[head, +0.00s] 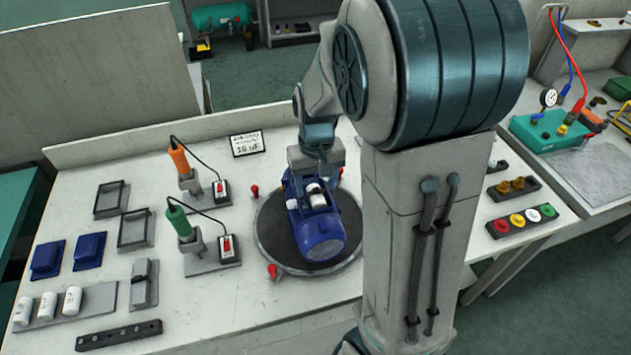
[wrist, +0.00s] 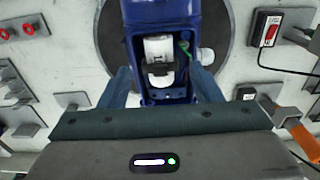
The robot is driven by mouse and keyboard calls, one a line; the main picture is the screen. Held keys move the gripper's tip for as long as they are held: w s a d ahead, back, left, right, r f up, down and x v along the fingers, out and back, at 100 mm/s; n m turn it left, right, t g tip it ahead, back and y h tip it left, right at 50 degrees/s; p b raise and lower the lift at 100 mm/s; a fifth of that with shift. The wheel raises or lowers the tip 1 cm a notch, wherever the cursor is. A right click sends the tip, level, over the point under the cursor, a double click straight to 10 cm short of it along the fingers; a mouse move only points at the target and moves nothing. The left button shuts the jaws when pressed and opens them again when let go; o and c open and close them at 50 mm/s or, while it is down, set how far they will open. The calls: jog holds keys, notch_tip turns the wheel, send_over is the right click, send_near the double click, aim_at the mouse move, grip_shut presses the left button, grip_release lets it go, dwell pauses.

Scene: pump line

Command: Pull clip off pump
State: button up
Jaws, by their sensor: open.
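The blue pump (head: 322,232) lies on a dark round turntable (head: 268,235) on the bench. In the wrist view, the pump (wrist: 160,12) has an open box with a white cylinder (wrist: 158,46) inside. A dark clip-like piece (wrist: 160,77) lies across the lower part of the cylinder; how it is fastened is unclear. A green wire or lead (wrist: 184,48) shows beside the cylinder. My gripper (wrist: 163,88) is open, with one blue-grey finger on either side of the box. Whether the fingers touch the box cannot be told. In the head view, my wrist partly covers the pump's far end.
Orange-handled (head: 179,160) and green-handled (head: 178,221) tools stand left of the turntable, with cables to switch boxes. Red knobs (head: 274,271) sit around its rim. White cylinders (head: 47,306), blue covers (head: 90,250) and small trays occupy the bench's left. Coloured buttons (head: 517,221) are at right.

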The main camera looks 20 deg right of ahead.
grip_shut()
jog(key=shift+r, duration=0.15)
dwell(0.6)
jog(key=shift+r+p, duration=1.65)
jog(key=shift+r, duration=0.4)
